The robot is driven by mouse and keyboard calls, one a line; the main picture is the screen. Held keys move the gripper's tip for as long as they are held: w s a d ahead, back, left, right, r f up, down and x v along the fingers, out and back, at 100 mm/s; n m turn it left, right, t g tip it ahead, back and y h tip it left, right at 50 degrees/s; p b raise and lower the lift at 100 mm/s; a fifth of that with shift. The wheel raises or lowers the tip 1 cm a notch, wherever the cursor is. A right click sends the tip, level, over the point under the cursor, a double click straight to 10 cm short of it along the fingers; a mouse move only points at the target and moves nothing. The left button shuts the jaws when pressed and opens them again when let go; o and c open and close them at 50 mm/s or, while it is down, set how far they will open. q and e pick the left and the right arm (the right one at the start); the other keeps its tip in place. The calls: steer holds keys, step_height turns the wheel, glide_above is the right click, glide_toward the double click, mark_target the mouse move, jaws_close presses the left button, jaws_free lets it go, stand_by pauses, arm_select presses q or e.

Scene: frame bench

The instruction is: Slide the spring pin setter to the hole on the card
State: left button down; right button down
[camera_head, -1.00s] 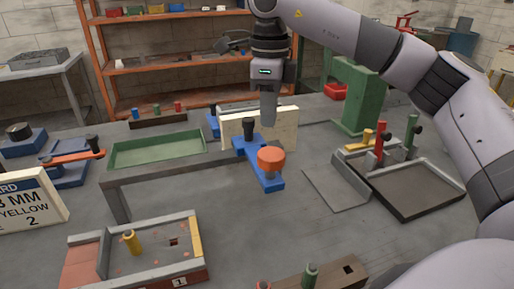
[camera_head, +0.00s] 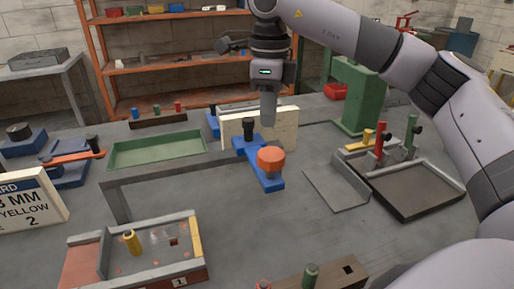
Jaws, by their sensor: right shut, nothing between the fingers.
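A blue slide-like tool (camera_head: 252,160) with an orange knob (camera_head: 271,159) and a black knob (camera_head: 248,128) stands mid-bench, against a pale upright board (camera_head: 285,124); it may be the spring pin setter. A card (camera_head: 28,200) at the left edge is partly cut off; "MM", "YELLOW" and "2" can be read on it. My right gripper (camera_head: 268,120) points down, shut and empty, just behind or above the board; I cannot tell if it touches. My left gripper is not in view.
A low tray (camera_head: 190,272) with a yellow peg (camera_head: 132,242) stands front left. A green tray (camera_head: 158,149) lies behind it. A dark tray (camera_head: 415,190) and green block (camera_head: 365,98) stand right. A brown block (camera_head: 325,274) is at the front.

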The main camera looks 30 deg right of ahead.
mark_target(252, 119)
steer(key=shift+a, duration=0.15)
